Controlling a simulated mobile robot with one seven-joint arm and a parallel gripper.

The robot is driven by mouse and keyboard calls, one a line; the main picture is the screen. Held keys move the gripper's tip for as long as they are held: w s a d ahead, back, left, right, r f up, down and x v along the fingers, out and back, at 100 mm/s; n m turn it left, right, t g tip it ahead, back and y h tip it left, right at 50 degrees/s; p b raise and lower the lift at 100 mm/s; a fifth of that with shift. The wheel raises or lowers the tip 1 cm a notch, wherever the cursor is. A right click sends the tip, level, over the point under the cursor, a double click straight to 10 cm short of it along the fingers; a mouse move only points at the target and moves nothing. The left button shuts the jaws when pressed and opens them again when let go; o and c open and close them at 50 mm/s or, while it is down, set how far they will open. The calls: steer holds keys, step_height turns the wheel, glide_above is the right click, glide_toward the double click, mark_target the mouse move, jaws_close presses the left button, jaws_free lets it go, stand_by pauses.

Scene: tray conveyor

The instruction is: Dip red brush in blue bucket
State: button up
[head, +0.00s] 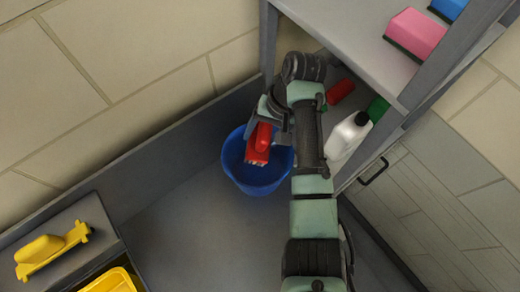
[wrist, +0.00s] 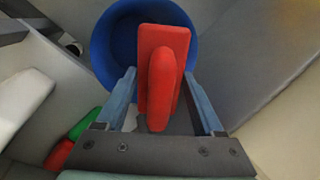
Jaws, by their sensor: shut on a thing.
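The red brush (head: 259,145) is held in my gripper (head: 270,112), with its pale bristles pointing down. In the head view it hangs over the opening of the blue bucket (head: 238,175). In the wrist view the red brush (wrist: 163,70) sits between the two fingers of my gripper (wrist: 163,92), with the blue bucket (wrist: 110,45) behind it. The bucket stands on the grey floor of the work area, near the back wall. I cannot tell whether the bristles touch anything inside the bucket.
A shelf unit right of the bucket holds a white bottle (head: 348,135), a red item (head: 340,91) and a green item (head: 377,109). A pink sponge (head: 415,33) lies on its upper shelf. A yellow tool (head: 50,250) lies at lower left. The grey surface around the bucket's front is clear.

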mark_target(257, 127)
stand_by(0.5)
step_height(257, 127, up, 4)
steer(key=p, duration=0.4)
steer(key=shift+r, duration=0.1)
stand_by(0.4)
steer(key=shift+w+f+b, duration=0.2)
steer(key=shift+f+b, duration=0.4)
steer(key=shift+b, duration=0.2)
steer(key=w+f+b, duration=0.1)
steer(key=b, duration=0.2)
steer(key=w+f+b, duration=0.1)
steer(key=b, duration=0.2)
steer(key=shift+a+f+n+b, duration=0.1)
steer(key=shift+a+n+b, duration=0.2)
steer(key=shift+n+b, duration=0.1)
steer(key=b, duration=0.2)
steer(key=f+b, duration=0.1)
steer(key=b, duration=0.2)
steer(key=w+f+b, duration=0.1)
steer(key=b, duration=0.2)
steer(key=shift+a+f+n, duration=0.15)
steer(key=shift+a+n, duration=0.1)
steer(key=shift+n, duration=0.15)
steer(key=shift+a+g+b, duration=0.1)
steer(key=shift+g+b, duration=0.2)
steer(key=shift+b, duration=0.1)
